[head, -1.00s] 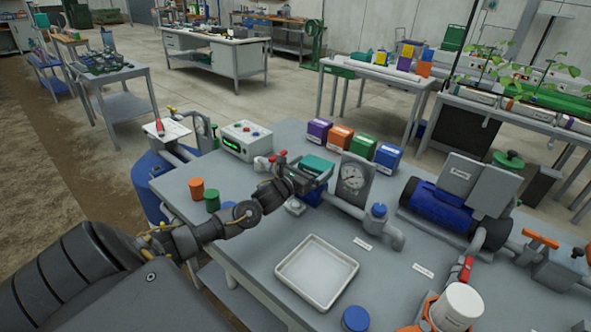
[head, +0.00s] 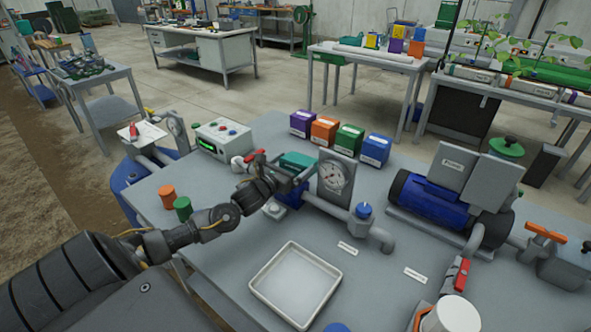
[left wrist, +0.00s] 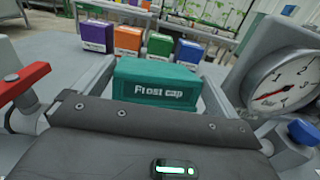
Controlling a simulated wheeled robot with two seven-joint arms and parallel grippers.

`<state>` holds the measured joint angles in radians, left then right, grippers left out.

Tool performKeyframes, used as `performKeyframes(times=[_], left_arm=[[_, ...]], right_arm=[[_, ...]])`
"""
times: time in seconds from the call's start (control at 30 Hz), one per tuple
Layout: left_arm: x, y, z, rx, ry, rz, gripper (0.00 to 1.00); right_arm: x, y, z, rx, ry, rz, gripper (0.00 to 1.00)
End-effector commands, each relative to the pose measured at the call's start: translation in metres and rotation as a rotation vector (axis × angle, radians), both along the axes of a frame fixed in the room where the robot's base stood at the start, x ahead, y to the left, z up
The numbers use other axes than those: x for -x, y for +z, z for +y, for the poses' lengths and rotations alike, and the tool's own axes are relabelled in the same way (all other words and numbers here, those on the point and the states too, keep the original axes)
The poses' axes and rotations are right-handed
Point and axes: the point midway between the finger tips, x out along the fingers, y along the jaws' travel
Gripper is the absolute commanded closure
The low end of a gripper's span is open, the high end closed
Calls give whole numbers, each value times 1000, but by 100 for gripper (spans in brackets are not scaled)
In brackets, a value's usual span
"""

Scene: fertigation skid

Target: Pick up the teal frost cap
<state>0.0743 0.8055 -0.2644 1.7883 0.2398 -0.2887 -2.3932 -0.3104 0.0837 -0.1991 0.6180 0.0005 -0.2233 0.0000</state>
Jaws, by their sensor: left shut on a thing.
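The teal frost cap (head: 298,160) is a boxy teal piece beside the pressure gauge on the grey bench. In the left wrist view the teal frost cap (left wrist: 155,88) fills the space between the two grey fingers, with its white "Frost" lettering facing the camera. My left gripper (head: 296,172) is shut on it, one finger along each side, also in the left wrist view (left wrist: 155,75). The cap's underside is hidden, so I cannot tell whether it is clear of the blue part below. My right gripper is not in view.
The gauge (head: 334,174) stands close right of the cap, and a red-handled valve (head: 252,158) close left. Purple (head: 302,123), orange (head: 324,130), green (head: 348,139) and blue (head: 375,149) boxes stand behind. An empty white tray (head: 297,283) lies in front.

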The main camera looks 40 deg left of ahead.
Motion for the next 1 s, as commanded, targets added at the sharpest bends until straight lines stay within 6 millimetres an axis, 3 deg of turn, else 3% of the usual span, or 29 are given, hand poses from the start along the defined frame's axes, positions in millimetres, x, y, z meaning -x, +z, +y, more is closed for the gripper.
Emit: performKeyframes(times=[0.03, 0.2, 0.37, 0.57, 0.8, 1.0], left_arm=[[4, 0, -1, -7, -4, 13, 50], [32, 37, -7, -4, -10, 3, 50], [66, 77, -12, -4, -13, -1, 50], [107, 94, -17, 2, -13, 0, 50], [136, 109, -20, 7, -11, -2, 50], [147, 114, -21, 7, -11, -3, 50]], right_arm=[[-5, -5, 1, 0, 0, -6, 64], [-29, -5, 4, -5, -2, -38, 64], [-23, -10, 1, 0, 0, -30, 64], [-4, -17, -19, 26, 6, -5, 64], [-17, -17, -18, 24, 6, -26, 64], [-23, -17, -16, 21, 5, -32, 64]])
